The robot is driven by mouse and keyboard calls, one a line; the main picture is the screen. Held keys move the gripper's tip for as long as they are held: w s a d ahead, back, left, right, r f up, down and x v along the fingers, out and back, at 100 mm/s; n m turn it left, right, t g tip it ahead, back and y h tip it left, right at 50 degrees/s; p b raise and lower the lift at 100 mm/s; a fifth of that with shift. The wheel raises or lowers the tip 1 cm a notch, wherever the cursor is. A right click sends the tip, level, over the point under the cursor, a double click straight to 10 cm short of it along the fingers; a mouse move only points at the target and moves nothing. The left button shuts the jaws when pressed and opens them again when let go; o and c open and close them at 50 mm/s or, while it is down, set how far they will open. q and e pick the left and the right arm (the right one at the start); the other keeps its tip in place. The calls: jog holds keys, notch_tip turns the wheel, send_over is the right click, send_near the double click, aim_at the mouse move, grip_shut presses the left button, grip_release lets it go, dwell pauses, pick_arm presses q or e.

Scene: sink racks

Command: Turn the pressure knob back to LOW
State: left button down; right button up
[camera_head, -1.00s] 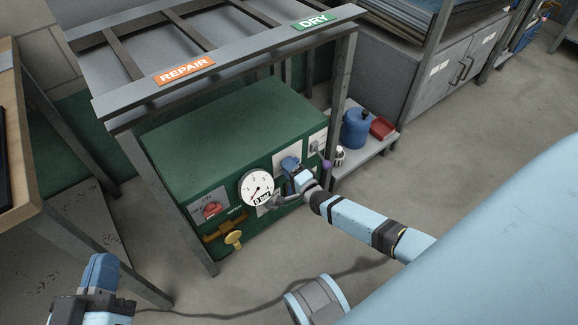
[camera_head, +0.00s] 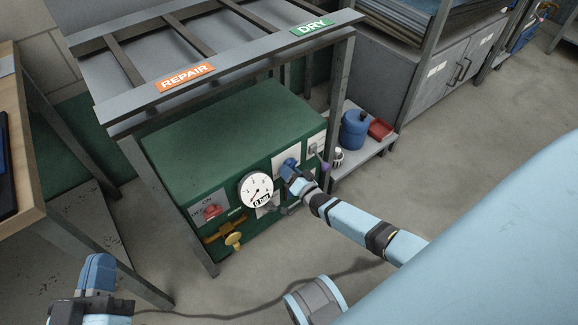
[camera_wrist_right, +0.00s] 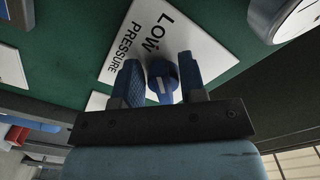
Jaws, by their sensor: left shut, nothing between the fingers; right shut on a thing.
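The blue pressure knob (camera_wrist_right: 161,82) sits on a white plate (camera_wrist_right: 165,42) marked LOW and PRESSURE, with a pale pointer line across it. My right gripper (camera_wrist_right: 160,76) is shut on the knob, one blue finger on each side. In the head view the right gripper (camera_head: 289,168) is at the green machine's front (camera_head: 250,178), mostly covering the knob. The rest of the plate's marking is hidden or out of view. My left gripper (camera_head: 100,268) is shut and empty at the lower left, away from the machine.
A round white gauge (camera_head: 256,189) with a bar readout is left of the knob. A red switch (camera_head: 212,211) and a yellow valve (camera_head: 233,239) are further left. A grey rack (camera_head: 185,78) stands over the machine. A low shelf holds a blue canister (camera_head: 355,131).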

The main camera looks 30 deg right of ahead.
dwell(0.4)
jog(key=o, duration=0.9)
pick_arm(q)
jog(key=shift+r, duration=0.1)
pick_arm(e)
jog(key=shift+s, duration=0.1)
pick_arm(q)
jog(key=shift+a+y+p, duration=0.65)
jog(key=shift+y+p, duration=0.15)
jog(key=shift+p, duration=1.15)
pick_arm(e)
jog(key=shift+s+d, duration=0.2)
jog(key=shift+s, duration=2.05)
jog(key=shift+s+d, duration=0.15)
jog(key=shift+s, duration=2.15)
jog(key=shift+s+d, duration=0.2)
jog(key=shift+s, duration=2.05)
